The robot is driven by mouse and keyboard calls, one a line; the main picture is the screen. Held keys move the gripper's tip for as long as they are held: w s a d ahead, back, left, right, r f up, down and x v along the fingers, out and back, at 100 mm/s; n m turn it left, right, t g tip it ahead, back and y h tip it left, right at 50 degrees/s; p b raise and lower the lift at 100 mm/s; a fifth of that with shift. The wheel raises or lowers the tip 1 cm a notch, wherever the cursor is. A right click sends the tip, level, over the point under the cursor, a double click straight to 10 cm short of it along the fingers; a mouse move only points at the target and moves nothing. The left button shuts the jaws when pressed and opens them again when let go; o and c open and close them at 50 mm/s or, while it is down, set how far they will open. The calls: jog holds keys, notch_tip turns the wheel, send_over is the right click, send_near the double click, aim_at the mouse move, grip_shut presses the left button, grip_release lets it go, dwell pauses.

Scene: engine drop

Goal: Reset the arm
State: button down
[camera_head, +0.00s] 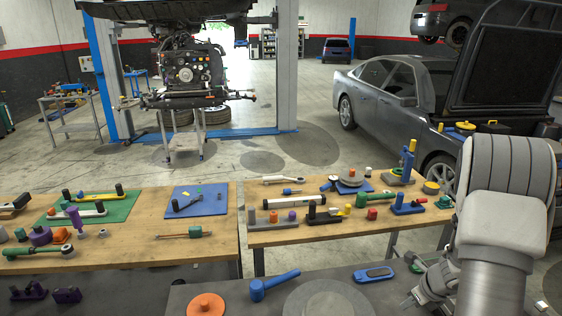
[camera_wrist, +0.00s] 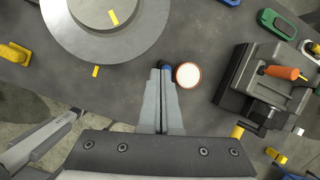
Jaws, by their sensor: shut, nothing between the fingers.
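My arm comes into the head view from the lower right, and my gripper (camera_head: 410,302) is low over the dark front bench, partly cut off by the lower edge. In the wrist view my gripper (camera_wrist: 163,72) has its two grey fingers together, with nothing held between them. A white round piece with an orange rim (camera_wrist: 188,75) lies just right of the fingertips.
In the wrist view a large grey disc (camera_wrist: 145,40) lies at upper left and a dark vise-like block (camera_wrist: 237,80) at right. A blue hammer (camera_head: 274,285) and a blue device (camera_head: 374,274) lie on the front bench. Wooden tables (camera_head: 215,245) with tools stand beyond; a car (camera_head: 385,88) is behind.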

jog(key=s+a+r+n+y+b, duration=0.2)
jog(key=s+a+r+n+b, duration=0.1)
jog(key=a+r+n, duration=1.35)
jog(key=s+a+r+n+h+b, duration=0.1)
jog(key=s+a+r+n, duration=0.2)
jog(key=s+n, duration=0.4)
jog(key=s+a+r+n+t+h+b, duration=0.1)
jog(key=s+a+r+n+h+b, duration=0.1)
jog(key=s+n, duration=0.6)
jog(key=s+a+r, duration=0.1)
jog(key=s, duration=0.1)
jog(key=shift+s+a+r, duration=0.3)
jog(key=shift+r, duration=0.1)
